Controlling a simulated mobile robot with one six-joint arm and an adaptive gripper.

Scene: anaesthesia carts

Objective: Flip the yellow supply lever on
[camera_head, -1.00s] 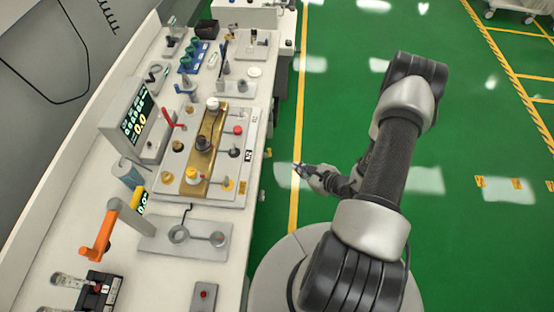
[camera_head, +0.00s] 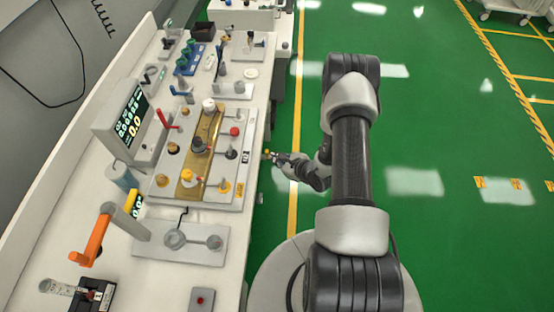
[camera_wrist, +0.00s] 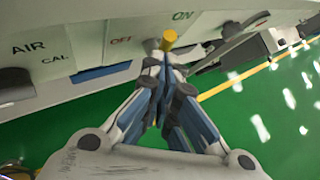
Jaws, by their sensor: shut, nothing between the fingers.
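The yellow supply lever (camera_wrist: 169,36) shows in the wrist view on the cart's pale front panel, with OFF printed to its left and ON to its upper right. Its yellow end points out from the panel, and I cannot tell its exact setting. In the head view a small yellow tip (camera_head: 267,153) shows at the cart's right edge. My gripper (camera_wrist: 164,65) is shut and empty, its fingertips just below the yellow end and very close to it. I cannot tell whether they touch. In the head view my gripper (camera_head: 276,157) is beside the cart edge.
The cart top (camera_head: 150,222) carries a valve block with several knobs, a display (camera_head: 131,122) and an orange handle (camera_head: 91,240). The panel also bears AIR and CAL labels. Green floor (camera_head: 440,120) is open on the right.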

